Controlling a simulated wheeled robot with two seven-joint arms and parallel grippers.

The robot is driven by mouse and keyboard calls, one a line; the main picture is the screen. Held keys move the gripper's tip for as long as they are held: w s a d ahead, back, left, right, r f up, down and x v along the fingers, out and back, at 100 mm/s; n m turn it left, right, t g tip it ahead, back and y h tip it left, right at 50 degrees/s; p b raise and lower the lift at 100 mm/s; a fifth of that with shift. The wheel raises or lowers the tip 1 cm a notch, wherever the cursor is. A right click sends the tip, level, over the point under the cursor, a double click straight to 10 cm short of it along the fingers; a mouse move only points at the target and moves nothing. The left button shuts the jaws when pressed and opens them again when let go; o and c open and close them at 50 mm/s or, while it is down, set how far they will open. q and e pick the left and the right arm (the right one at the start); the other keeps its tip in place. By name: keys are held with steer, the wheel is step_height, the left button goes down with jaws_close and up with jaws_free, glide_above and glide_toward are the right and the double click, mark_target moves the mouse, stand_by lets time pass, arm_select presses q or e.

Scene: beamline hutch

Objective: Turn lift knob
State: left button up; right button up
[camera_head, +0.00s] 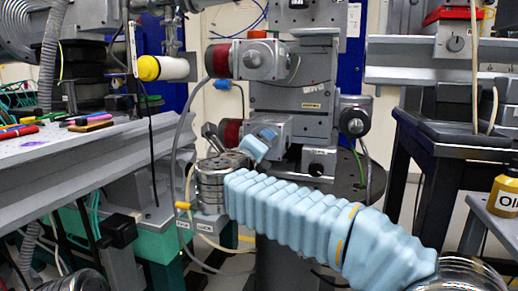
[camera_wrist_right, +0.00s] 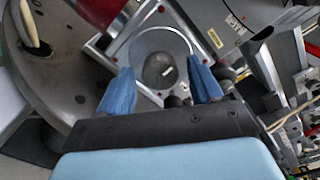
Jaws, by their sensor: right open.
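My right gripper (camera_head: 262,143) is at the lower grey motor housing (camera_head: 283,128) in the head view and hides part of its face. In the right wrist view, its two blue fingers (camera_wrist_right: 163,90) are open, one on each side of a round dark grey knob (camera_wrist_right: 160,70) with a small pale label. The knob sits in a bright ring on a square metal plate. I cannot tell whether the fingertips touch it. A similar upper housing with a round knob (camera_head: 264,61) is above. I cannot tell which knob is named lift. My left gripper is not in view.
A black knob (camera_head: 355,124) sticks out at the right of the stage, and a small one (camera_head: 316,169) is below. A grey cable hangs left of the housings. A bench with pens (camera_head: 85,121) is at left. A yellow bottle (camera_head: 503,192) stands at right.

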steer(key=v, duration=1.3)
steer(key=shift+s, duration=0.35)
steer(key=shift+a, duration=0.15)
